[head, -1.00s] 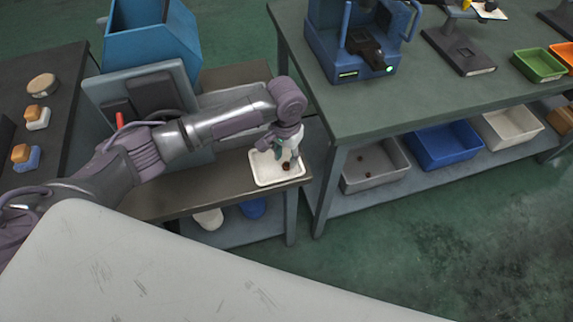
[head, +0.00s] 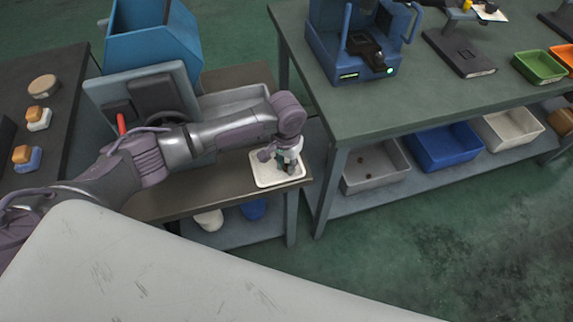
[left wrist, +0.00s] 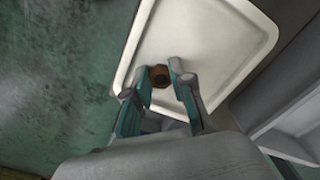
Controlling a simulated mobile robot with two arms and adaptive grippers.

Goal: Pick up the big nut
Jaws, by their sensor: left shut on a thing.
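The big nut (left wrist: 159,76) is brown and has a hole in its middle; in the left wrist view it sits between the fingertips of my left gripper (left wrist: 161,83). The gripper is shut on it. In the head view my left gripper (head: 288,167) points down over the white tray (head: 265,181), and the fingers mostly hide the nut. The tray's white floor shows around the nut in the left wrist view (left wrist: 215,40). I cannot tell whether the nut touches the tray floor. My right gripper is not in view.
The tray lies at the right end of a dark bench (head: 165,204). A blue hopper machine (head: 150,45) stands behind my arm. A green-topped table (head: 400,95) is at the right, with a grey bin (head: 375,178) and a blue bin (head: 445,147) on its lower shelf.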

